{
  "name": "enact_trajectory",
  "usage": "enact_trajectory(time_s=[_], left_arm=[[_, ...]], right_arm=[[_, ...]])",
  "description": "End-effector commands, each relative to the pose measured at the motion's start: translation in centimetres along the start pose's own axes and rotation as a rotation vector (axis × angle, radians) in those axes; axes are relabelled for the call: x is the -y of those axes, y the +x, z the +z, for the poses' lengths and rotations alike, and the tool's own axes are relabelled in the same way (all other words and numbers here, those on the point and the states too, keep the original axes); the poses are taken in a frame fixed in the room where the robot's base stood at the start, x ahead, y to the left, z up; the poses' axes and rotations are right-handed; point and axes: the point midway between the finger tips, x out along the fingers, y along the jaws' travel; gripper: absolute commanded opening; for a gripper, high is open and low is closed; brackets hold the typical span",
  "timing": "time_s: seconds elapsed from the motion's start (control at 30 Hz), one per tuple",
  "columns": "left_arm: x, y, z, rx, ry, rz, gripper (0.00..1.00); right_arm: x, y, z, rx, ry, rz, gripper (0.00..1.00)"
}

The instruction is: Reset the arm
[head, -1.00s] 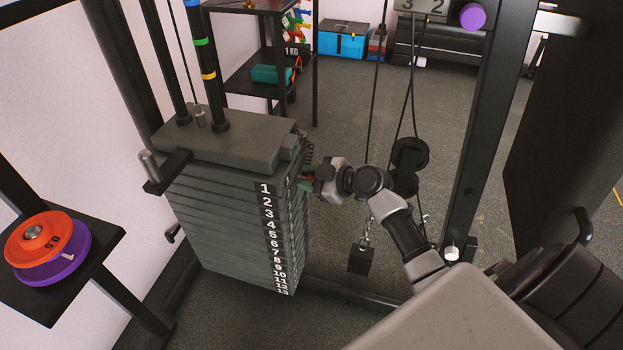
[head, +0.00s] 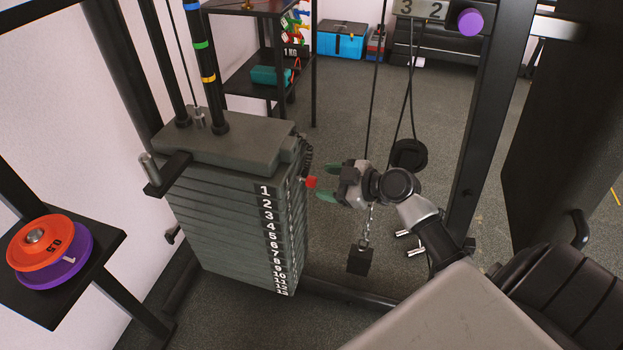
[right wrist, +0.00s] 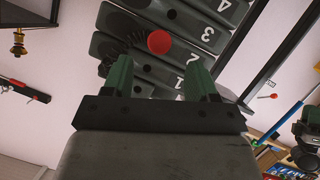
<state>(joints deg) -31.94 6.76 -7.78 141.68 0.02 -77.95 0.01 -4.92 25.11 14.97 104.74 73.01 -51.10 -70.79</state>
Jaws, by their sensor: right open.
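The plate pile (head: 225,225) is a stack of grey weight plates numbered from 1 at the top. It also shows in the right wrist view (right wrist: 165,15). A red-headed pin (head: 311,182) with a coiled black cord sticks out of its right side near the top; its red knob (right wrist: 159,41) shows just beyond my fingertips in the right wrist view. I cannot tell which plate it sits in. My right gripper (head: 327,183) is open and empty, with green fingers apart, to the right of the knob and clear of it. My left gripper is not in view.
A black pulley (head: 408,155), a cable and a hanging chain with a black block (head: 360,260) are close to my right arm. A dark upright post (head: 490,120) stands to the right. A shelf with orange and purple discs (head: 42,240) is at left.

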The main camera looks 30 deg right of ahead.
Motion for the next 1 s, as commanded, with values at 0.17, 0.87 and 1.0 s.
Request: enact_trajectory(time_s=[0.17, 0.87, 1.0], left_arm=[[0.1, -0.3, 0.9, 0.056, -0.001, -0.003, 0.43], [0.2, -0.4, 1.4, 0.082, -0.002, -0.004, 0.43], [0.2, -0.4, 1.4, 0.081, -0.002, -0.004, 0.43]], right_arm=[[-0.1, -3.1, 0.1, 0.003, -0.001, 0.003, 0.58], [12.4, -3.0, 2.1, 0.288, 0.157, -0.167, 0.58], [18.5, -4.0, 2.3, 0.483, 0.272, -0.163, 0.58]])
